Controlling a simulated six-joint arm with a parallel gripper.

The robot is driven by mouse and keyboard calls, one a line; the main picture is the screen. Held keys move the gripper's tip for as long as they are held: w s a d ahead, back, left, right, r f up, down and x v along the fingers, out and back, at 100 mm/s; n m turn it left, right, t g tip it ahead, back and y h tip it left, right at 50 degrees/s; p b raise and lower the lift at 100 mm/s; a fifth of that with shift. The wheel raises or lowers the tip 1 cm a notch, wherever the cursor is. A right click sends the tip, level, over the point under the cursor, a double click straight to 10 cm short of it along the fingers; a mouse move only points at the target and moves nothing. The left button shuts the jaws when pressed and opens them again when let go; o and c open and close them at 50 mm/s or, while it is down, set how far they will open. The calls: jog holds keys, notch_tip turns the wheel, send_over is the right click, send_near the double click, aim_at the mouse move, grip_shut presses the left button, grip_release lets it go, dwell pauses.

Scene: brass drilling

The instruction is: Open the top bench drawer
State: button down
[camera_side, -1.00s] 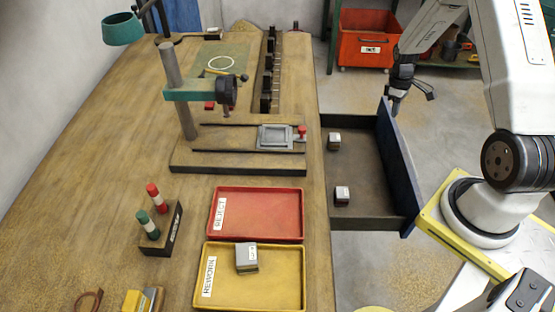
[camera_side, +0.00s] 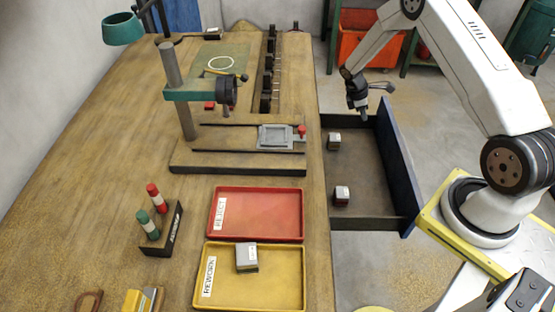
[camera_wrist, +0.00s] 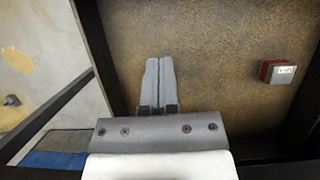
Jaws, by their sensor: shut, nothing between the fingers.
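The bench drawer (camera_side: 368,165) stands pulled out from the right side of the wooden bench, with its dark blue front panel (camera_side: 400,160) on the right. Two small metal blocks, a far one (camera_side: 334,141) and a near one (camera_side: 342,195), sit on its floor. My gripper (camera_side: 362,117) is over the far end of the drawer, left of the front panel and apart from it. In the wrist view my gripper (camera_wrist: 160,62) has its two fingers together with nothing between them, above the brown drawer floor (camera_wrist: 215,50). One labelled block (camera_wrist: 278,71) shows to their right.
A red REJECT tray (camera_side: 270,215) and a yellow REWORK tray (camera_side: 275,290) holding a block (camera_side: 246,257) lie on the bench. A drill stand (camera_side: 175,90) is farther back. An orange bin (camera_side: 362,40) stands behind the drawer.

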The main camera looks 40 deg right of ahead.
jog(key=shift+f, duration=0.3)
jog(key=x, duration=0.9)
jog(key=shift+s+f, duration=0.1)
jog(key=shift+f, duration=0.05)
jog(key=shift+s+d+f, duration=0.25)
jog(key=shift+s+d, duration=0.65)
jog(key=shift+d, duration=0.15)
jog(key=shift+s+d, duration=0.5)
jog(key=shift+s, duration=0.1)
jog(key=shift+s+d, duration=1.55)
jog(key=shift+d, duration=0.05)
